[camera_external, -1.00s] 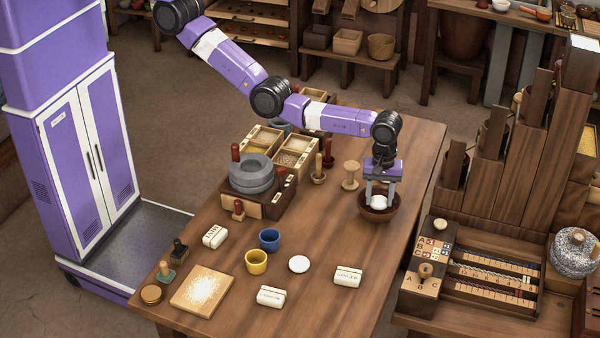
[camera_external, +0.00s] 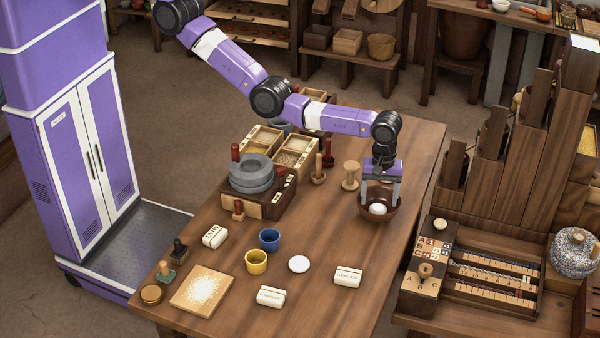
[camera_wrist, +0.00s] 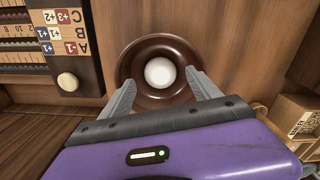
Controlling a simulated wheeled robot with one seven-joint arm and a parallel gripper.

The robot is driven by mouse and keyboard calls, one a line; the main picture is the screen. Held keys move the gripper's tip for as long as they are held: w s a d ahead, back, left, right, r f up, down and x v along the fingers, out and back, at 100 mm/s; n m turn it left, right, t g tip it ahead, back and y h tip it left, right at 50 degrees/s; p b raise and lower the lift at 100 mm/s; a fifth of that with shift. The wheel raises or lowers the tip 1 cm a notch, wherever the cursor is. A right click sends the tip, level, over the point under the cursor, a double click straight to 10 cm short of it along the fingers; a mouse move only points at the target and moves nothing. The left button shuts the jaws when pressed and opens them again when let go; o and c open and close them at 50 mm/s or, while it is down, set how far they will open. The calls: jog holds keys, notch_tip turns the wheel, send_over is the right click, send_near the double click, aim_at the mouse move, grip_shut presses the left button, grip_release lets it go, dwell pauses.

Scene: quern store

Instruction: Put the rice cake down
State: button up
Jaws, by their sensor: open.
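The rice cake, a small white rounded piece (camera_external: 377,209), lies in a dark brown bowl (camera_external: 369,217) near the table's right edge. In the wrist view the rice cake (camera_wrist: 160,72) sits in the middle of the bowl (camera_wrist: 128,62). My gripper (camera_external: 379,200) is open just above the bowl, pointing down. Its two grey fingers are spread to either side of the rice cake, with gaps showing between them and it in the wrist view (camera_wrist: 160,82). Nothing is held between the fingers.
A flat white disc (camera_external: 299,264), a yellow cup (camera_external: 257,262), a blue cup (camera_external: 269,239) and white labelled blocks (camera_external: 348,276) stand nearer the front. A stone quern (camera_external: 251,175) and a wooden spool (camera_external: 350,176) are left of the bowl. A counting rack (camera_external: 490,280) stands right.

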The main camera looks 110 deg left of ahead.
aim_at(378, 208)
notch_tip(378, 208, up, 7)
jog(key=p, duration=0.6)
